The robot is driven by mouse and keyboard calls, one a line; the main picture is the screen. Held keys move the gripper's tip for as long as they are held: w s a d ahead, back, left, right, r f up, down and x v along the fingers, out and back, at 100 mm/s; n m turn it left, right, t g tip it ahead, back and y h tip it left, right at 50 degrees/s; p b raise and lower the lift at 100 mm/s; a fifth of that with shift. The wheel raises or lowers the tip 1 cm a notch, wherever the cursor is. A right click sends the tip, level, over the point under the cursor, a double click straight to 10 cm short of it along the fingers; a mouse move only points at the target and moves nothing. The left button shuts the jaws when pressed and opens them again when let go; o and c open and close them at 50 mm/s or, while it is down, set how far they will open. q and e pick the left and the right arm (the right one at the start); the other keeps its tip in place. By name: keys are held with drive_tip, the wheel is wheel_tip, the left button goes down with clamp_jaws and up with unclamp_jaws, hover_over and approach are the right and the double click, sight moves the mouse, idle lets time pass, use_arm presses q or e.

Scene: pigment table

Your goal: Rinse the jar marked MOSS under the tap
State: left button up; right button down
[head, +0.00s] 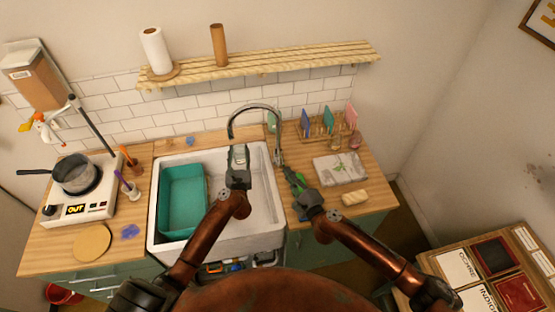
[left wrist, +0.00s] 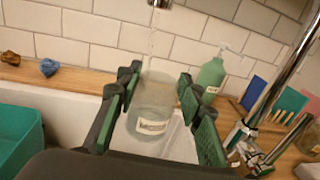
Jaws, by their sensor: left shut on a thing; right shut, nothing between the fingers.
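My left gripper (head: 238,160) is shut on a clear glass jar, over the sink (head: 263,208). In the left wrist view the jar (left wrist: 152,112) sits upright between the green-padded fingers, with a pale label whose writing I cannot read. The tap (head: 252,106) arches above it. Its spout (left wrist: 160,3) is straight over the jar, and a thin stream of water (left wrist: 152,40) falls towards the jar's mouth. My right gripper (head: 291,178) is shut and empty, right of the sink near the tap's base.
A teal basin (head: 183,200) fills the sink's left part. A hotplate (head: 80,205) with a pot (head: 75,174) stands further left. Right of the sink are a rack with coloured cards (head: 328,118), a marbled slab (head: 340,168) and a sponge (head: 354,198).

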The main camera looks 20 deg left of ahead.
sight(280, 158)
drive_tip(key=w+a+f+m+g+y, duration=0.15)
drive_tip(key=a+m, duration=0.35)
drive_tip(key=m, duration=0.8)
drive_tip(key=w+a+f+m+g+y, duration=0.1)
drive_tip(key=w+a+m+g, duration=0.2)
drive_tip(key=m, duration=1)
drive_tip(key=shift+w+d+r, duration=0.2)
drive_tip(key=shift+w+d, duration=0.2)
drive_tip(key=shift+w, duration=0.1)
drive_tip(key=shift+w+d+r, duration=0.15)
drive_tip(key=shift+w+d, duration=0.25)
drive_tip(key=shift+w, duration=0.1)
